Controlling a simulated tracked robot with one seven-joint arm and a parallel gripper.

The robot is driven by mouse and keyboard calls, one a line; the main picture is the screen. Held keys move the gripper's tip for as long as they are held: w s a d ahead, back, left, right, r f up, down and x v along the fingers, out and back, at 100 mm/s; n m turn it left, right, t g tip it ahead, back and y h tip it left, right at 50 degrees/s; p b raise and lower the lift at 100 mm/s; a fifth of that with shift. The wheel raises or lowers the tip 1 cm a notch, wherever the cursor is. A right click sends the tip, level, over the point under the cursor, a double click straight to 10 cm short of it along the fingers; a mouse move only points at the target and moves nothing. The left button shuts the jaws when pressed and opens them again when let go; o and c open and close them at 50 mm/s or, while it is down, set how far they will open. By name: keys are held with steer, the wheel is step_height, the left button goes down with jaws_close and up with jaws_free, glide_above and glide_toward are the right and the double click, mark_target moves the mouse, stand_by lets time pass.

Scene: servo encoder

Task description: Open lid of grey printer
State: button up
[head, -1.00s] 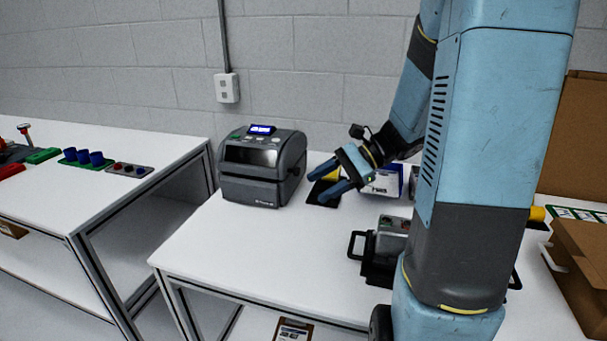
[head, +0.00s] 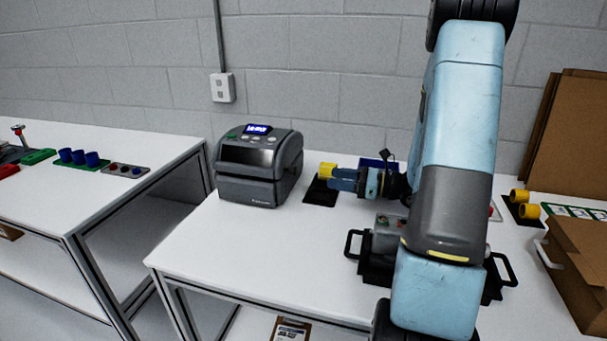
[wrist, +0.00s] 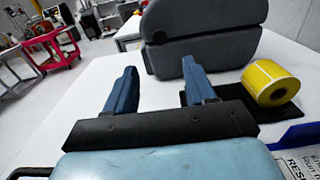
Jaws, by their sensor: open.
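The grey printer (head: 258,166) stands on the white table left of my arm, with a lit blue display on top. Its lid (head: 250,150) is down, resting on the lower body. In the wrist view the printer (wrist: 200,35) is ahead of the fingers, showing a side with a seam between lid and base. My gripper (head: 334,181) is to the right of the printer, apart from it, pointing at it. In the wrist view my gripper (wrist: 157,80) shows two blue fingers spread wide with nothing between them.
A yellow label roll (wrist: 270,82) sits on a black mat (wrist: 235,101) close to my right finger. A black-handled tray (head: 375,268) with a grey device is nearer the front. Cardboard boxes (head: 585,270) stand at right. The table front left is clear.

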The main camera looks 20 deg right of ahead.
steer(key=x, duration=1.1)
jaws_close()
stand_by(0.3)
